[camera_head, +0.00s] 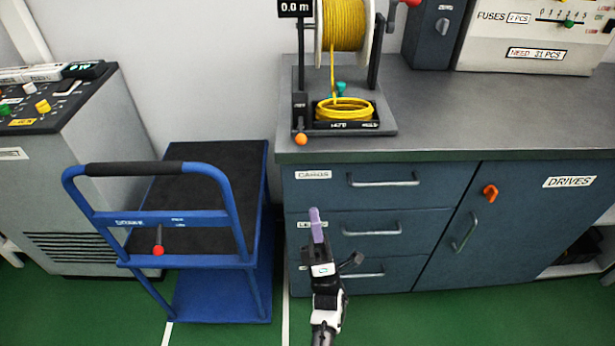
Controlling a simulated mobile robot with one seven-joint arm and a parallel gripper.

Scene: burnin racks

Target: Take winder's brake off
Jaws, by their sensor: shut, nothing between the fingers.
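The winder (388,118) stands on the grey counter, with a spool of yellow cable (343,25) at the top and a yellow coil (344,109) in the tray at its base. At its left front is a dark upright lever block (300,105) with an orange knob (300,138) low at the counter's front edge. I cannot tell whether this is the brake or how it is set. A red-handled crank (392,14) is partly cut off at the top. My gripper (314,213), with lavender fingers, is shut and empty in front of the drawers, below the winder and apart from it.
Drawers (330,191) and a door marked DRIVES (540,205) front the counter (440,115). A blue cart (150,219) stands at the left, beside a grey control console (50,135). A fuse machine (540,35) stands at the back right. Green floor is clear in front.

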